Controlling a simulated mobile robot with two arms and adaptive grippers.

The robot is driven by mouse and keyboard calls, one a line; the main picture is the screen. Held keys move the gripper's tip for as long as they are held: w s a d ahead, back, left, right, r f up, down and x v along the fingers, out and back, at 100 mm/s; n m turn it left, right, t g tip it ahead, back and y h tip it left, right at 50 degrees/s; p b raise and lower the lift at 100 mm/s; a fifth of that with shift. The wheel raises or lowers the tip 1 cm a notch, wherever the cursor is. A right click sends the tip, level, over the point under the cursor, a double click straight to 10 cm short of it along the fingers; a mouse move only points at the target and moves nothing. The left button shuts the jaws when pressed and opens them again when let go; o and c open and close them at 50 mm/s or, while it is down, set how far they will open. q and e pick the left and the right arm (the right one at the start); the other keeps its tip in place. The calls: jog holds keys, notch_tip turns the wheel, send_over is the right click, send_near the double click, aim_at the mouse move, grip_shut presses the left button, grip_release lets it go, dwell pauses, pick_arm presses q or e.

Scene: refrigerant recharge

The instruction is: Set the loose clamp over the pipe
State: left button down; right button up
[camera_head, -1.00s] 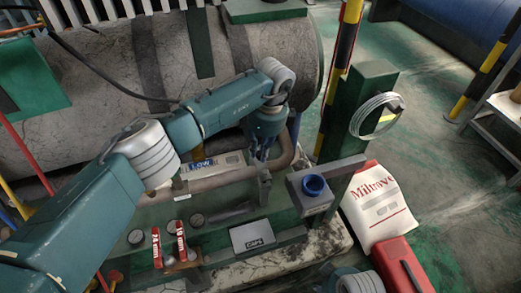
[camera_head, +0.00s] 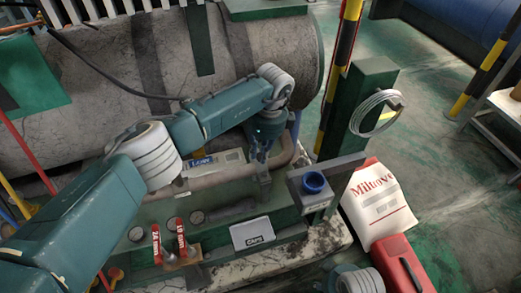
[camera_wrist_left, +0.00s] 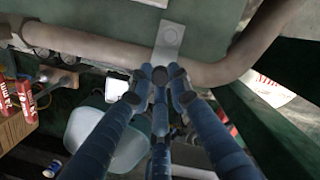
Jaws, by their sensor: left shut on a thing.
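My left gripper (camera_head: 260,150) is shut at the bent pipe (camera_head: 222,176). In the left wrist view its fingertips (camera_wrist_left: 160,76) meet at the near edge of the pipe (camera_wrist_left: 90,47), just left of the bend. A grey metal strap with a hole (camera_wrist_left: 169,38), which looks like the clamp, runs from the fingertips across the pipe. The fingers hide its near end, so I cannot tell whether it sits on the pipe or just above it. A grey upright piece (camera_head: 264,186) shows below the gripper in the head view.
A grey box with a blue round cup (camera_head: 314,184) stands right of the pipe, beside a green post (camera_head: 352,120). A large tank (camera_head: 150,65) lies behind.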

pick_arm(q)
jog(key=shift+f, duration=0.35)
jog(key=c, duration=1.5)
grip_release()
jog(key=shift+c, duration=0.2)
jog(key=shift+r, duration=3.5)
